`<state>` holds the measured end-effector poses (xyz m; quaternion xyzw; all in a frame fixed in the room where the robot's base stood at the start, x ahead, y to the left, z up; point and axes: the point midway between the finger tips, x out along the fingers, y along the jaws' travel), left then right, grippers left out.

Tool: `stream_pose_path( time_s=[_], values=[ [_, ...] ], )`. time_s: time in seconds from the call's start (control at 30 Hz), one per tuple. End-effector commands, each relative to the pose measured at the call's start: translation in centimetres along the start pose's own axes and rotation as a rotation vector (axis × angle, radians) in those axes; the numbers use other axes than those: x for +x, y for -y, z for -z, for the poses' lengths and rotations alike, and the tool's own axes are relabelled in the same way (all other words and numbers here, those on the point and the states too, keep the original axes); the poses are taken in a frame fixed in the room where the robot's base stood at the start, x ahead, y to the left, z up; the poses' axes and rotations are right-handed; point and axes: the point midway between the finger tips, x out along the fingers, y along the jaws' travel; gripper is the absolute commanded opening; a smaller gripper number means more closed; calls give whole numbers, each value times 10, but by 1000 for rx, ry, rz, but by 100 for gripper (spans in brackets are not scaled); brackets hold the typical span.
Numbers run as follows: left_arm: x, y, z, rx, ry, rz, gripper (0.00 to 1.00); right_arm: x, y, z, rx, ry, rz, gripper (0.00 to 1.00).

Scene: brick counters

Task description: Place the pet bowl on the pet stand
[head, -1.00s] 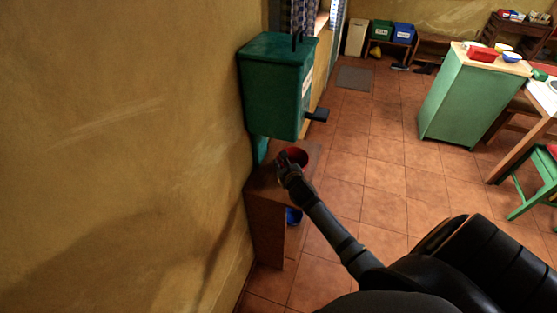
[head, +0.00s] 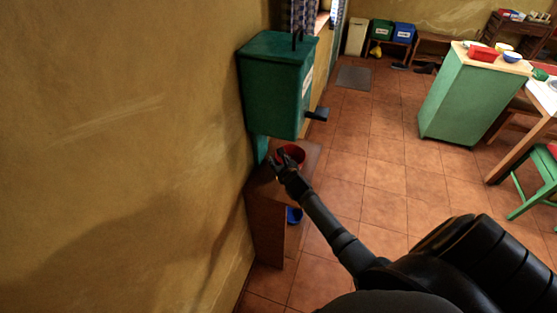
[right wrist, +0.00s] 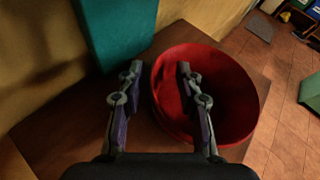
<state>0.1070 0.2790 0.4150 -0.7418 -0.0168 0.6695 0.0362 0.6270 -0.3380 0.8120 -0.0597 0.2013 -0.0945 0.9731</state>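The red pet bowl (head: 293,155) appears to sit upright on the top of the brown wooden stand (head: 311,160), below the green wall-side dispenser. In the right wrist view the red bowl (right wrist: 232,92) is right of centre, on the brown top (right wrist: 65,125). My right gripper (head: 283,166) is at the bowl's near left side. In the right wrist view its fingers (right wrist: 158,85) are apart, the left one outside the bowl and the right one over its inside, with the rim between them. My left gripper is not in view.
A green dispenser (head: 275,85) hangs close above the stand, its dark spout (head: 318,114) sticking out right. A blue bowl (head: 294,215) is on the stand's lower level. The yellow wall (head: 130,130) is close on the left. Tiled floor (head: 365,175) is free to the right.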

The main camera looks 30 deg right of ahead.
Motion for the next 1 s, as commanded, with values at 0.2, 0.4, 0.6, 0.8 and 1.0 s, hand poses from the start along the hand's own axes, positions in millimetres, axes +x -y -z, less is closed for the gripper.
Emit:
stream_pose_path(
  time_s=[0.2, 0.4, 0.6, 0.8, 1.0],
  values=[
    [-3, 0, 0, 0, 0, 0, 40, -13, 1, -2, -2, -1, 0, 35],
    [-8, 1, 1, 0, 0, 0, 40, -62, 0, -2, -3, -1, -1, 35],
    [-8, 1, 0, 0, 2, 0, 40, -103, 0, -1, -3, 0, -1, 35],
    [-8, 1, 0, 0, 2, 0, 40, -120, 0, -2, -1, 0, 0, 35],
    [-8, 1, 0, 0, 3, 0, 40, -121, 0, -2, -1, 0, 0, 35]
  ],
)
